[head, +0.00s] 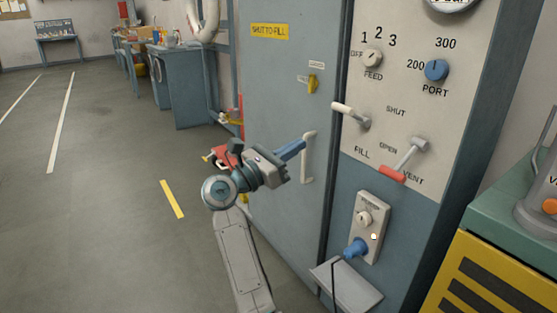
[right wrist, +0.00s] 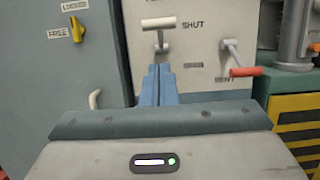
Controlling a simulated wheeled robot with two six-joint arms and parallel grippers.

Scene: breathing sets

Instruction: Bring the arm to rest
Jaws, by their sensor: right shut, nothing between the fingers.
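My right arm rises from the bottom of the head view. Its gripper (head: 300,146) has blue fingers pressed together and holds nothing. In the head view the fingertips overlap the white door handle (head: 308,170) on the grey-blue cabinet door. In the right wrist view the shut fingers (right wrist: 157,72) point at the panel, just below the white-handled lever (right wrist: 170,22). There the door handle (right wrist: 95,98) shows to the left, apart from the fingers. My left gripper is not in view.
The control panel (head: 400,110) has a feed knob (head: 372,57), a blue port knob (head: 437,70), a white-handled lever (head: 350,114) and a red-handled lever (head: 392,174). Below are a small box (head: 376,212) and a grey shelf (head: 350,290). A yellow-fronted unit stands right. Open floor lies left.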

